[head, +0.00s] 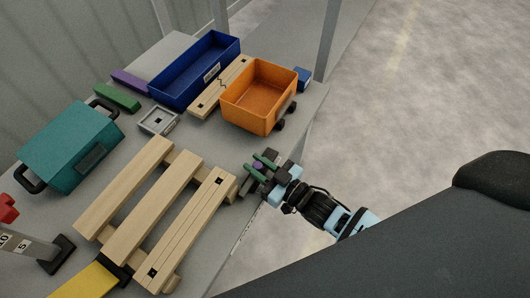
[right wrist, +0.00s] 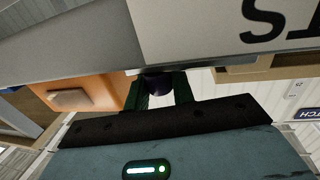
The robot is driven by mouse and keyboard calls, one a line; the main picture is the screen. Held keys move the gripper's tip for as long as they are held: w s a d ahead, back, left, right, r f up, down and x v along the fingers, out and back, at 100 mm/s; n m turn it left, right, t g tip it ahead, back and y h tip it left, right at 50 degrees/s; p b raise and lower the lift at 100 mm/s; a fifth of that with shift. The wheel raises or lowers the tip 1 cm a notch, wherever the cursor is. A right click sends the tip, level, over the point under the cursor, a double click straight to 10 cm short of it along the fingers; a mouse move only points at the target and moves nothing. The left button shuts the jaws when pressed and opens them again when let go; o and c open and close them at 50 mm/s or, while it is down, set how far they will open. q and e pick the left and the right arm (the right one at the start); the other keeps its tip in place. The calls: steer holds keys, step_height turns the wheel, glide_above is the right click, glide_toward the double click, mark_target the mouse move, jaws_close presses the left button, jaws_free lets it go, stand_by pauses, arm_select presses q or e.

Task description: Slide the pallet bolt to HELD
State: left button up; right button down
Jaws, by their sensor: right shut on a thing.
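The pallet bolt's purple knob (head: 257,166) shows at the table's right edge, beside the wooden pallet's end. My right gripper (head: 260,166) has its green fingers shut on this knob, one on each side. In the right wrist view the dark purple knob (right wrist: 158,86) sits between the two green fingers (right wrist: 164,93). A dark block (head: 245,186) lies by the knob, next to the pallet (head: 130,235). The bolt's bar and its HELD mark are hidden or too small to read. My left gripper is not in view.
An orange bin (head: 258,97) stands close behind my right gripper, with a blue bin (head: 196,70) farther back. A teal case (head: 70,148) stands at the left, and a yellow bar (head: 85,281) at the front. Open floor (head: 420,90) lies right of the table.

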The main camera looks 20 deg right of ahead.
mark_target(260, 171)
steer(key=shift+s+a, duration=0.25)
steer(key=c, duration=1.2)
jaws_free()
steer(key=shift+s+d, duration=0.3)
steer(key=shift+s, duration=0.1)
steer(key=p+v, duration=0.1)
steer(key=v, duration=0.5)
steer(key=shift+s+d, duration=0.15)
steer(key=shift+s, duration=0.25)
